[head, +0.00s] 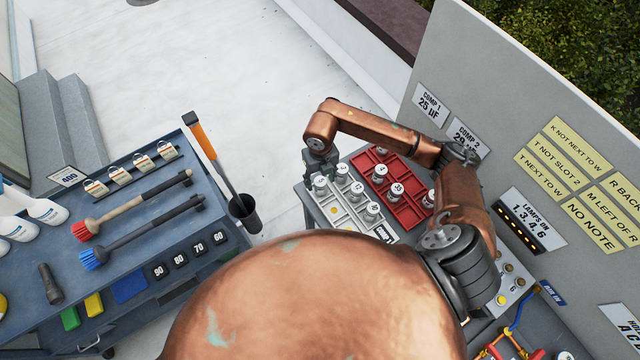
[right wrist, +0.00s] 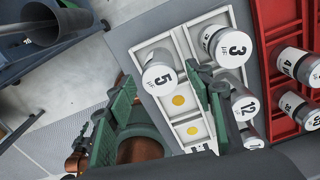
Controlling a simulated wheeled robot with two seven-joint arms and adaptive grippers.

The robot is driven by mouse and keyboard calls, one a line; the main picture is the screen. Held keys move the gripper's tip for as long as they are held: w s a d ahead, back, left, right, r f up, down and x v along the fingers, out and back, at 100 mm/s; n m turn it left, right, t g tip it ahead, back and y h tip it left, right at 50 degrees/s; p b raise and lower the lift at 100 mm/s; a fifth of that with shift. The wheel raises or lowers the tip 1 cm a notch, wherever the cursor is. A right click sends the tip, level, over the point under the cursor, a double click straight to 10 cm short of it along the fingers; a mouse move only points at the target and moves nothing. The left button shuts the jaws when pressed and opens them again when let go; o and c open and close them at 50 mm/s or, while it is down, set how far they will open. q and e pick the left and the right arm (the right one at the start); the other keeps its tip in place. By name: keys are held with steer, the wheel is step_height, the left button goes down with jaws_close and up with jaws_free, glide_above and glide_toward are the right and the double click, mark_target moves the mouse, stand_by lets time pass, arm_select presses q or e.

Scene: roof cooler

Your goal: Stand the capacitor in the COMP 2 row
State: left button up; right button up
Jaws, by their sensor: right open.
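Several silver capacitors with white numbered tops stand in a white tray (head: 345,219) and a red tray (head: 411,214). My right gripper (right wrist: 165,92) is open, its green fingers on either side of the capacitor marked 5 (right wrist: 158,75); I cannot tell whether they touch it. This capacitor is at the white tray's left end in the head view (head: 320,186). Capacitors marked 3 (right wrist: 231,46) and 12 (right wrist: 242,103) stand beside it. Two bare slots show yellow dots (right wrist: 179,100). The white tray's front label is only partly readable. My left gripper is out of view.
Wall signs read COMP 1, 25 uF (head: 431,104) and COMP 2 (head: 467,138), its value likely 29. Yellow notes (head: 563,160) hang further right. A blue cart (head: 130,215) with brushes stands left, with a black cup (head: 245,214) at its edge. My copper arm spans above the red tray.

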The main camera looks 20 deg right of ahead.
step_height(320, 180, up, 8)
steer(key=shift+r+b, duration=0.15)
steer(key=shift+b, duration=0.25)
steer(key=shift+c, duration=0.5)
